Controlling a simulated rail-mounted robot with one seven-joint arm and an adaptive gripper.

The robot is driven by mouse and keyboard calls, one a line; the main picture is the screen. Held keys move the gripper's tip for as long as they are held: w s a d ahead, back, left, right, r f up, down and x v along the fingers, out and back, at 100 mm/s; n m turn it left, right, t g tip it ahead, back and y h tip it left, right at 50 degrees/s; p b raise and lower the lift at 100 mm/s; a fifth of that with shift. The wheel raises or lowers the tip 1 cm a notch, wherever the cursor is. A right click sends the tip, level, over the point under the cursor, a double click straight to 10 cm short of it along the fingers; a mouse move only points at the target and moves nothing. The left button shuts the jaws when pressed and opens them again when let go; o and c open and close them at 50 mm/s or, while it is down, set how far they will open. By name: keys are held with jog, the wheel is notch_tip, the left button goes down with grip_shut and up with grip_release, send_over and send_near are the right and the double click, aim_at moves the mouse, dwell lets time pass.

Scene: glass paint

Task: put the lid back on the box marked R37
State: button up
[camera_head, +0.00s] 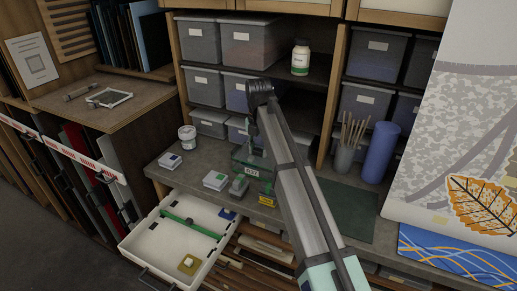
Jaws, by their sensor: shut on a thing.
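A green box with a white label that appears to read R37 (252,171) stands on the grey counter, just left of my arm. My gripper (250,143) points down over this box, small and dark, partly hidden by my arm. It is shut on what looks like the box's greenish lid (243,152). The lid is at or just above the box top; I cannot tell if they touch. The right side of the box is hidden behind my arm.
An open white drawer (150,232) juts out below. A brush pot (345,155) and blue cylinder (381,152) stand right.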

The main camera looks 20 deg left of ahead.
jog(key=shift+f+p, duration=0.55)
jog(key=shift+f, duration=0.05)
dwell(2.3)
jog(key=o, duration=1.2)
jog(key=o, duration=0.5)
jog(key=shift+r+p, duration=2.15)
jog(key=shift+r, duration=1.35)
